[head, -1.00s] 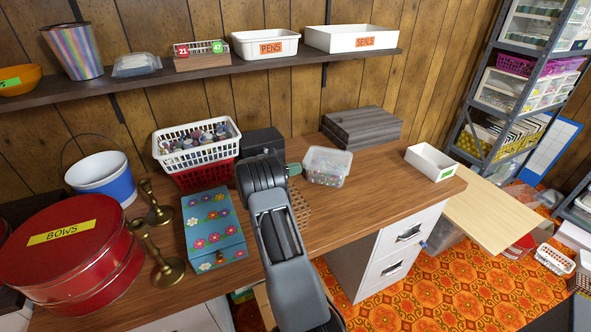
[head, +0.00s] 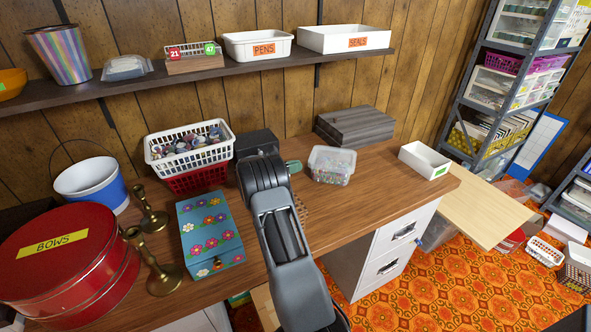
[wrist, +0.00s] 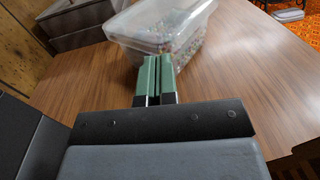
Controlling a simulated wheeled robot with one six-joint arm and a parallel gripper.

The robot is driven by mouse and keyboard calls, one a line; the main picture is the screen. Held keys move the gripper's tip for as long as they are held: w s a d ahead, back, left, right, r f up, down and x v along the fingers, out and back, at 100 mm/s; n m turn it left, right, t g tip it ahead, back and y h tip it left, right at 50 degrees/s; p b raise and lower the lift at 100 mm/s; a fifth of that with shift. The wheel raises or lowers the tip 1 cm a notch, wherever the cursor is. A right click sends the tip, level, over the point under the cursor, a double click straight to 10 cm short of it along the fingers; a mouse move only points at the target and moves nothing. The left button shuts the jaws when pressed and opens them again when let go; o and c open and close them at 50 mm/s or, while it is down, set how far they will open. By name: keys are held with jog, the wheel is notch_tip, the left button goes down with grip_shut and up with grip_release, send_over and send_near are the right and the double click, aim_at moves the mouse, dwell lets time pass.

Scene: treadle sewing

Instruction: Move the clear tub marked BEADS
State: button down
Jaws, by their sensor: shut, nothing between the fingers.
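The clear tub (head: 332,166) holds many small multicoloured beads and stands upright on the wooden desk, right of my gripper. I cannot read a label on it. It also shows in the wrist view (wrist: 180,35), just beyond the fingertips. My gripper (head: 294,166) has green fingers, held together and empty. In the wrist view the fingers (wrist: 156,75) are close in front of the tub; I cannot tell whether they touch it. My arm hides part of the desk below.
A white open box (head: 425,161) stands right of the tub on the desk (head: 366,194). A grey wooden box (head: 355,126) is behind it.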

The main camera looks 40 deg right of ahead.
notch_tip(320, 180, up, 9)
send_over(348, 153)
jog(key=shift+f, duration=0.15)
jog(key=shift+a, duration=0.1)
jog(key=w+a+r+m+t+y+p, duration=0.25)
jog(key=a+r, duration=0.25)
jog(key=a, duration=0.8)
jog(key=w+a+r+m+t+y+p, duration=0.1)
jog(key=a+r+m+t+y+p, duration=0.25)
jog(key=a, duration=0.85)
jog(key=s+a+m+t+y+p, duration=0.2)
jog(key=s+a+y, duration=0.3)
jog(key=a, duration=1.1)
jog(key=s+a+r+m+t+y+p, duration=0.1)
jog(key=s+a+m+y, duration=0.4)
jog(key=a, duration=1)
jog(key=s+t+p, duration=0.1)
jog(key=s, duration=0.2)
jog(key=shift+s+a+t+y, duration=0.3)
jog(key=shift+a, duration=0.05)
